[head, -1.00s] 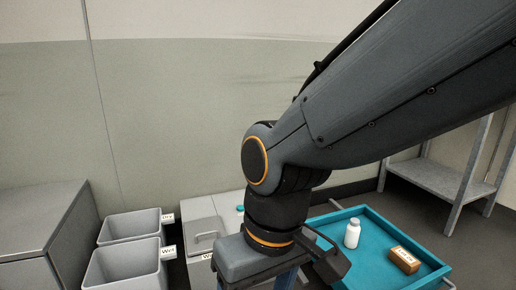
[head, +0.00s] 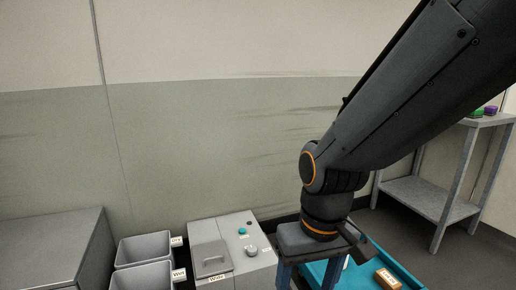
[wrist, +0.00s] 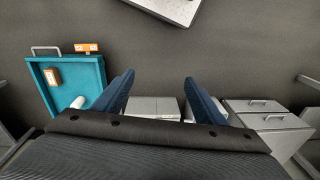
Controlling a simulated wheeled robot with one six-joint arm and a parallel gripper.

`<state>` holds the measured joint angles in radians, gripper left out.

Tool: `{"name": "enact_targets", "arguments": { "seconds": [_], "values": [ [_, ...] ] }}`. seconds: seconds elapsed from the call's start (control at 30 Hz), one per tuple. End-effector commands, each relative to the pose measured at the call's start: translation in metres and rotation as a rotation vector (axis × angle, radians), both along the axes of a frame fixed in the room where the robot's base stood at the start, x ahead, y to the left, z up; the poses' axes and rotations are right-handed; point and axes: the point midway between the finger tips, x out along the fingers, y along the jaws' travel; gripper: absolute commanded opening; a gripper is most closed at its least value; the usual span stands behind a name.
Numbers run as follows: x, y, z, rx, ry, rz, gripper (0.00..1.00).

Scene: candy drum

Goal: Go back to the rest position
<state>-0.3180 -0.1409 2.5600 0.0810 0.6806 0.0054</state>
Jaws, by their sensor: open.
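My gripper (wrist: 157,92) shows in the wrist view with its two blue fingers spread apart and nothing between them. In the head view my gripper (head: 308,275) hangs from my arm on the right side, pointing down, in front of the teal tray. Its fingertips are cut off by the lower edge of the head view.
A teal tray (wrist: 35,75) holds a white bottle (wrist: 77,102) and an orange-brown box (wrist: 53,77). Grey bins (head: 143,247) and a grey machine with a lid (head: 232,229) stand left of my gripper. A grey shelf (head: 425,197) stands at right.

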Motion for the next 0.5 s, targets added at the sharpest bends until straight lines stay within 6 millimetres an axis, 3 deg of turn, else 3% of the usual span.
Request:
{"name": "enact_targets", "arguments": {
  "seconds": [0.03, 0.5],
  "values": [
    [-0.003, -0.008, 0.018, -0.005, 0.004, -0.022, 0.65],
    [-0.016, -0.076, 0.102, -0.042, 0.025, -0.191, 0.65]
  ]
}}
